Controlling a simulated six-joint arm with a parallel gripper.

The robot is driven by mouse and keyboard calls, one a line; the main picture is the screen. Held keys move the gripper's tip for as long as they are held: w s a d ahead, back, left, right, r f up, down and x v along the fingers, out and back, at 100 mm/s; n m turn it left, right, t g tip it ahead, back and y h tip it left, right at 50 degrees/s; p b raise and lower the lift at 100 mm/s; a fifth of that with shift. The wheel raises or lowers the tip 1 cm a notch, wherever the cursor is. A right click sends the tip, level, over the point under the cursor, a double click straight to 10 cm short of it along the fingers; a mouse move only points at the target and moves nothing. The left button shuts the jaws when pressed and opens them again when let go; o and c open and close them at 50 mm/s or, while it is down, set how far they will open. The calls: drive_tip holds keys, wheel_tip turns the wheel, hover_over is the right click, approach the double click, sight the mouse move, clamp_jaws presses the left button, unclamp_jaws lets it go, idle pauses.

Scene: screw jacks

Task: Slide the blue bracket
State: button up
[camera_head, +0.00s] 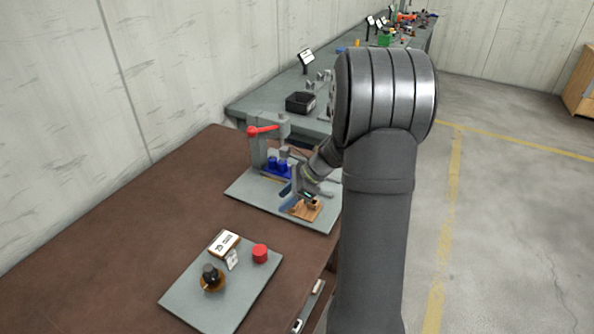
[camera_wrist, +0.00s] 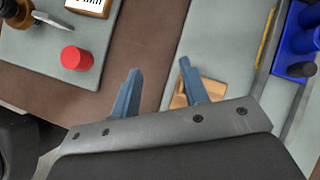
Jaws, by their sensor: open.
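The blue bracket (camera_head: 276,168) sits on the far grey plate, below the press with the red handle. It also shows in the wrist view at the upper right edge (camera_wrist: 297,38), partly cut off. My gripper (camera_wrist: 159,69) is open, with its two blue-grey fingers apart and nothing seen between them. In the head view my gripper (camera_head: 291,192) is above the near part of that plate, in front and to the right of the bracket, and apart from it. My wrist hides part of the plate there.
A wooden block (camera_head: 305,210) lies on the plate (camera_head: 245,190) under my gripper. The press (camera_head: 258,150) stands behind. A nearer plate (camera_head: 190,295) holds a red cylinder (camera_head: 260,253), a white label block (camera_head: 224,243) and a black knob (camera_head: 211,273). The brown table (camera_head: 100,260) is clear at left.

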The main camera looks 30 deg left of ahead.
drive_tip(key=w+d+r+m+t+y, duration=0.1)
drive_tip(key=w+d+m+t+y, duration=0.2)
drive_tip(key=w+d+m, duration=0.3)
drive_tip(key=w+d+r+m+t+y, duration=0.1)
drive_tip(key=w+d+m+t+y, duration=0.25)
drive_tip(key=w, duration=0.45)
approach(281, 167)
drive_tip(key=shift+n, duration=0.25)
drive_tip(key=w+a+f, duration=0.3)
drive_tip(key=shift+w+a+f, duration=0.25)
drive_tip(key=shift+w+f, duration=0.05)
drive_tip(key=shift+f, duration=0.05)
clamp_jaws()
